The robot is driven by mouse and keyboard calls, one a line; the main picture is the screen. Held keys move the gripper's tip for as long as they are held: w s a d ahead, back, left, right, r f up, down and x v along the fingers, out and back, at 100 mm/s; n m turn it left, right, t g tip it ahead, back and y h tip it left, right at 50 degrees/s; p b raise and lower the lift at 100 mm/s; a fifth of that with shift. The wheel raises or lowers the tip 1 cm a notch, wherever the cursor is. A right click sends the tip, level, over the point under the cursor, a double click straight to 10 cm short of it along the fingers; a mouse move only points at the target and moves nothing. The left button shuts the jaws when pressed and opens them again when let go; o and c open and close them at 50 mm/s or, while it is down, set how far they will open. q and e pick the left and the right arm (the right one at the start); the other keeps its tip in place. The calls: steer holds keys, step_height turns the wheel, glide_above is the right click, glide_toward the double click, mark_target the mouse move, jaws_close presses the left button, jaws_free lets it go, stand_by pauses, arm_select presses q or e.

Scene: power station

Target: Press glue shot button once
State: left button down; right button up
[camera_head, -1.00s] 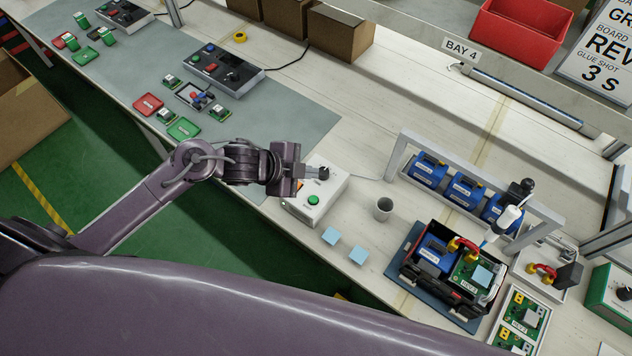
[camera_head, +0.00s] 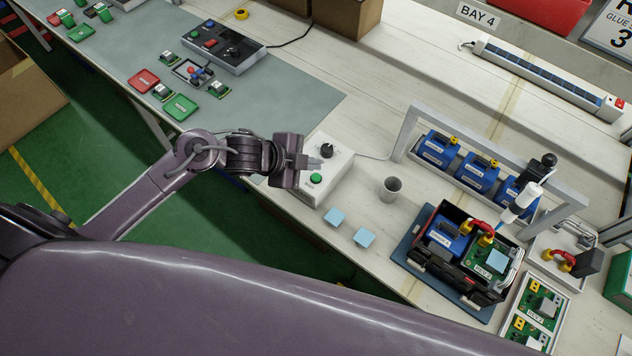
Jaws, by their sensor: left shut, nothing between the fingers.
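The glue shot box is a white control box (camera_head: 326,166) near the front edge of the bench. It carries a black knob (camera_head: 327,150) and a green button (camera_head: 316,179). My left gripper (camera_head: 314,163) is shut and empty. Its fingertips are over the left part of the box, between the knob and the green button in the picture. I cannot tell how high they are above the box. The green button is in plain view and the fingertips are not on it. My right gripper is not in view.
A grey cup (camera_head: 390,189) and two light blue squares (camera_head: 349,226) lie right of the box. Farther right are a black tray (camera_head: 431,263) with a blue unit and a green board, a grey rack (camera_head: 403,134) and a glue syringe (camera_head: 521,204). A control panel (camera_head: 224,47) stands on the grey mat.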

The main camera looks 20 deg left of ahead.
arm_select(q)
step_height(320, 180, down, 2)
steer(key=shift+f+b, duration=0.1)
steer(key=shift+b, duration=0.3)
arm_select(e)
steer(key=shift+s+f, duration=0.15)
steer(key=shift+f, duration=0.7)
arm_select(q)
steer(key=shift+f, duration=0.1)
stand_by(0.8)
steer(key=shift+f, duration=0.35)
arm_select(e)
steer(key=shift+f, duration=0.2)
arm_select(q)
steer(key=shift+f+b, duration=0.4)
steer(key=shift+b, duration=0.05)
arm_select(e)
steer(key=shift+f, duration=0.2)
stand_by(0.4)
arm_select(q)
steer(key=shift+r+p, duration=0.8)
steer(key=shift+p, duration=0.05)
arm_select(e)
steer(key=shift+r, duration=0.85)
arm_select(q)
steer(key=shift+r, duration=0.15)
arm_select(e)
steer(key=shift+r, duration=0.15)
